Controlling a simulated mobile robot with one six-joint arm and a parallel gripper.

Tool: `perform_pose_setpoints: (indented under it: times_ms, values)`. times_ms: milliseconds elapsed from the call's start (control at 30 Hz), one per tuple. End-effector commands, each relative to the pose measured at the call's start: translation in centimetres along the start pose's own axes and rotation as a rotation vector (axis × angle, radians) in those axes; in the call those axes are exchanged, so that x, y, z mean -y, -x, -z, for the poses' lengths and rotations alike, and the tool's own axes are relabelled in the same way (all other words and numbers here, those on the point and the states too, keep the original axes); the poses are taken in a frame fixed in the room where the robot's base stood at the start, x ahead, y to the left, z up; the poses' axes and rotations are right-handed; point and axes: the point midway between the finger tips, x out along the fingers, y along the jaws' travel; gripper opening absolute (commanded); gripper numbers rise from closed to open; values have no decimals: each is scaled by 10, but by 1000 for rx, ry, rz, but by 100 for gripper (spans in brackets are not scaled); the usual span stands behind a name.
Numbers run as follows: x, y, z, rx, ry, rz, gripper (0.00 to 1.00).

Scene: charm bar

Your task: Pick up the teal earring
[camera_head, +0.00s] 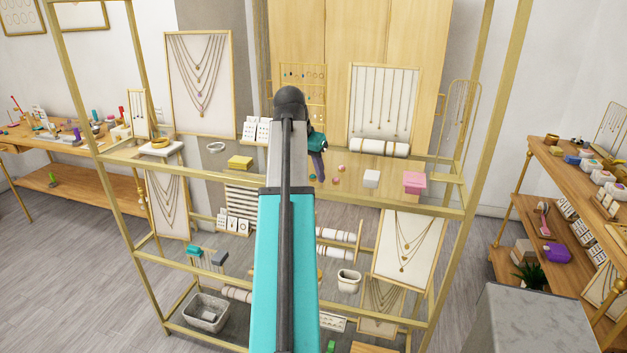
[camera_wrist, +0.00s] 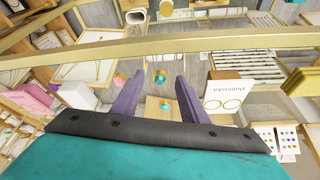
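My gripper (camera_wrist: 158,79) is open and empty, its two purple fingers apart. A small teal ball-shaped earring (camera_wrist: 160,77) shows between the fingertips in the wrist view; I cannot tell its distance below them. A second small teal ball (camera_wrist: 165,106) shows nearer the palm, between the fingers. A pink and gold ball (camera_wrist: 119,80) is just left of the left finger.
A white card with two gold hoops (camera_wrist: 228,97) stands right of the fingers. A gold shelf rail (camera_wrist: 150,47) crosses beyond the fingertips. On the shelf are small pinkish balls (camera_head: 335,181), a white box (camera_head: 371,178) and a pink box (camera_head: 414,181).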

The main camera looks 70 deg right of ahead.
Motion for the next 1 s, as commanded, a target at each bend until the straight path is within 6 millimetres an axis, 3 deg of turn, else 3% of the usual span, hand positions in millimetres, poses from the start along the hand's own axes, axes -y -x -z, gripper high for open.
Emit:
perform_pose_setpoints:
  times_ms: [400,633,1000]
  values:
    - [0,0,0,0,-1,0,40]
    - [0,0,0,0,-1,0,1]
    - [0,1,1,0,-1,0,0]
